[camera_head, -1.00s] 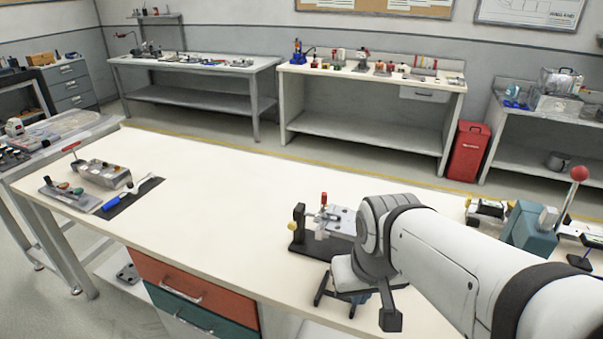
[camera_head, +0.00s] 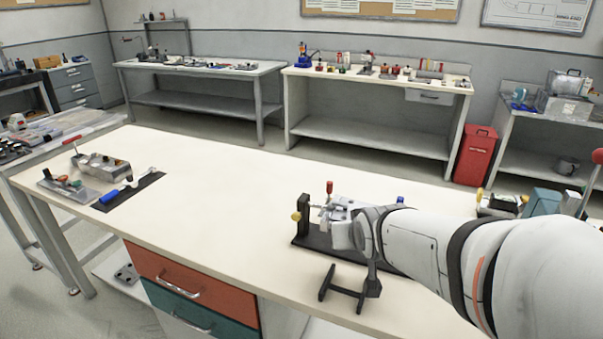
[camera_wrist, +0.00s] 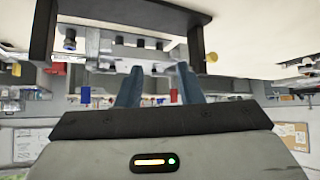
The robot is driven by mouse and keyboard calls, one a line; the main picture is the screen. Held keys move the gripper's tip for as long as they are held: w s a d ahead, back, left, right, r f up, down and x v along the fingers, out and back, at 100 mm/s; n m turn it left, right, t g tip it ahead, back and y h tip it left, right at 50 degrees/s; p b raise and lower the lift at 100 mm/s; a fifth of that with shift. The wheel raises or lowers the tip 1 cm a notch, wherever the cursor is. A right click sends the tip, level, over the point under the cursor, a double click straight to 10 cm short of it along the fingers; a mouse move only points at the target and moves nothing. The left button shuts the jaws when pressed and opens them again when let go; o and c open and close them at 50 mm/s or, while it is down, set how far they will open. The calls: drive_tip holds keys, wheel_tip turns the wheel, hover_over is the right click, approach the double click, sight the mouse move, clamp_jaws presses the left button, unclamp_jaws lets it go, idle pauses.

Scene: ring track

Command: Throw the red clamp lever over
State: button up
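The red clamp lever (camera_head: 329,187) stands upright on the clamp fixture, which sits on a black base (camera_head: 318,240) on the white bench. A yellow knob (camera_head: 295,216) is on the fixture's left end. In the wrist view, which is upside down, the red lever (camera_wrist: 174,95) points down in the picture beside the right finger. My gripper (camera_wrist: 160,67) is open, with its two blue-grey fingers apart and pointing at the fixture. Contact with the lever cannot be told. In the head view my wrist covers the fixture's right part, and the fingers are not clearly visible.
A blue-handled tool (camera_head: 112,195) lies on a dark mat at the bench's left, near a metal block (camera_head: 103,168). A teal device (camera_head: 541,203) stands right, partly behind my arm. The bench's middle is clear.

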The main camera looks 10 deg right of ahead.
sight(331, 187)
drive_tip(key=w+t+b, duration=0.2)
drive_tip(key=w+t, duration=0.1)
drive_tip(key=w, duration=0.3)
drive_tip(key=w+a+t+y+b, duration=0.1)
drive_tip(key=w+t+b, duration=0.1)
drive_tip(key=w, duration=0.4)
drive_tip(key=w+n+t+b, duration=0.1)
drive_tip(key=w+t+b, duration=0.2)
drive_tip(key=w, duration=0.2)
drive_tip(key=shift+w+a+r+t+y, duration=0.25)
drive_tip(key=shift+w+r+t+y, duration=0.05)
drive_tip(key=shift+w+r, duration=0.1)
drive_tip(key=shift+c, duration=0.2)
clamp_jaws()
